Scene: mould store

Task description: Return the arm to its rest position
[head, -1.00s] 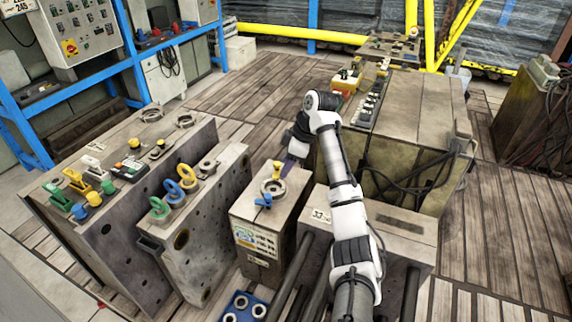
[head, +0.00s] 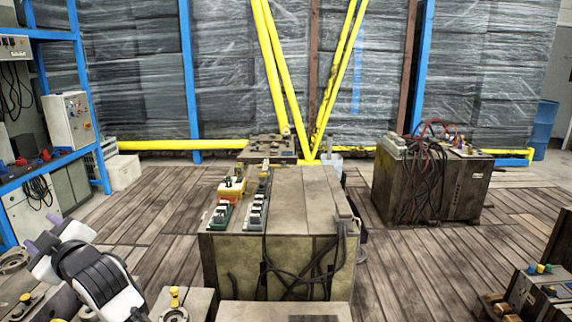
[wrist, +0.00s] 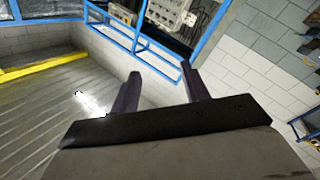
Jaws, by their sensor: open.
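My gripper (head: 41,233) is at the lower left of the head view, with its purple fingers pointing up and left. In the wrist view my gripper (wrist: 160,72) has its two dark fingers spread apart with nothing between them. Past the fingers are the blue frame, a control box and a tiled wall, all well away from it. My white and black arm shows at the lower left of the head view, above the mould blocks. Its lower links are out of the picture.
A large mould block (head: 310,205) with cables stands ahead. A yellow-topped small block (head: 175,306) is beside my arm. A blue shelf (head: 50,178) is at the left, a cable-draped block (head: 462,190) at the right.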

